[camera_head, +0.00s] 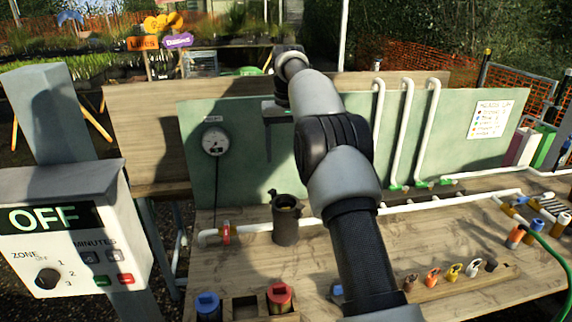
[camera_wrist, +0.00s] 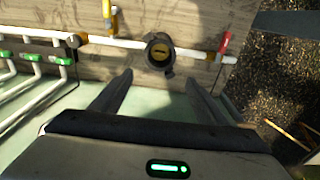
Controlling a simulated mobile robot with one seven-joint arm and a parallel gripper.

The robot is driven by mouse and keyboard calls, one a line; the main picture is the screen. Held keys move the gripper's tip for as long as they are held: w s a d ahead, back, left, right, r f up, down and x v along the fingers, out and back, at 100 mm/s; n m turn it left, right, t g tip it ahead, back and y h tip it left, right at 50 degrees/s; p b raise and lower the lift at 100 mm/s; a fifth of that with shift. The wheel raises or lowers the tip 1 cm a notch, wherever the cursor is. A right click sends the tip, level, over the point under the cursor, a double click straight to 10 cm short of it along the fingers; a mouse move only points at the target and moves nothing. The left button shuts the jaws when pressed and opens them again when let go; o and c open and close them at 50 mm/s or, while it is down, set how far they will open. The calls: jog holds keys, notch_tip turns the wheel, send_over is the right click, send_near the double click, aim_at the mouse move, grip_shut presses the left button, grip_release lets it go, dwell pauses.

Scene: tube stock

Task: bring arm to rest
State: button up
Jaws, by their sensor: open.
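My arm (camera_head: 345,190) reaches up across the middle of the head view and bends over at the top. My gripper (camera_head: 268,150) hangs in front of the green back panel, partly hidden by the arm. In the wrist view the two dark fingers of my gripper (camera_wrist: 159,78) stand wide apart with nothing between them. A dark round canister (camera_head: 286,220) on the white pipe stands below it on the bench.
The wooden bench (camera_head: 480,215) carries white pipes, a red valve (camera_head: 226,233), a row of small coloured nozzles (camera_head: 453,272) and blue and red capped pots (camera_head: 280,297). A gauge (camera_head: 215,141) hangs on the back panel (camera_head: 240,165). A control box (camera_head: 75,240) reading OFF stands at left.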

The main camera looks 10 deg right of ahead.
jog(key=s+r+t, duration=0.2)
jog(key=s+r, duration=1.3)
jog(key=s, duration=0.3)
jog(key=s+f+t, duration=0.1)
jog(key=s+f, duration=0.4)
jog(key=s, duration=0.7)
jog(key=s+f+t, duration=0.1)
jog(key=s+f, duration=0.4)
jog(key=s, duration=0.7)
jog(key=shift+s+t, duration=0.3)
jog(key=shift+t, duration=0.1)
